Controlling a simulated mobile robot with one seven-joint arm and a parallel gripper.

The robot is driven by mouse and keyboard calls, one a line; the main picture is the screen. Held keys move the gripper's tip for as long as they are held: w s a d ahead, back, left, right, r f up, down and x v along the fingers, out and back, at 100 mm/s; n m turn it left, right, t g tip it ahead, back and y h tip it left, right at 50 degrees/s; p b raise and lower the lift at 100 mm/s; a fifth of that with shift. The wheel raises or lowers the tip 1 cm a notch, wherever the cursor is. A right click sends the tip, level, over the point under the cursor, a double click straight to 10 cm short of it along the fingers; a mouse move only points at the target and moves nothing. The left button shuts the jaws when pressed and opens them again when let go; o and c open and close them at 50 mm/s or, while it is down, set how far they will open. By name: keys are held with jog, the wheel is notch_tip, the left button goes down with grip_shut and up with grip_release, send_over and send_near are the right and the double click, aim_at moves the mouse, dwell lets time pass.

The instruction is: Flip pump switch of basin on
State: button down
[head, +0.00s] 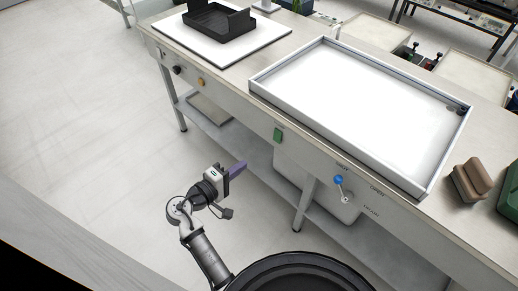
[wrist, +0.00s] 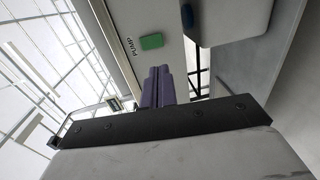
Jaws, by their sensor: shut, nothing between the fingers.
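The pump switch (head: 278,135) is a green rectangle on the front panel of the bench, below the basin's left part. In the wrist view the green switch (wrist: 151,41) sits beside the word PUMP, just beyond my fingertips. The basin (head: 262,93) is a shallow white tray with a metal rim on the bench top. My gripper (head: 240,170) has purple fingers, which are shut and empty. It is in front of the bench, left of and lower than the switch in the head view. In the wrist view the fingers (wrist: 158,72) point toward the panel, apart from the switch.
A blue-knobbed lever (head: 339,180) is on the panel to the right, by valve lettering. A black knob (head: 177,70) and an orange button (head: 201,82) are to the left. A white container (head: 290,172) is under the bench. The floor at left is clear.

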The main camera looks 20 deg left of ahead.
jog(key=p, duration=0.2)
send_near(276, 141)
jog(key=x, duration=0.5)
jog(key=shift+w+d+r, duration=0.1)
jog(key=shift+w+d, duration=0.05)
jog(key=shift+w, duration=0.05)
jog(key=shift+w+d, duration=0.2)
jog(key=shift+w, duration=0.45)
jog(key=shift+f, duration=0.2)
jog(key=shift+w+d+f, duration=0.1)
jog(key=shift+w+f, duration=0.05)
jog(key=shift+w, duration=0.05)
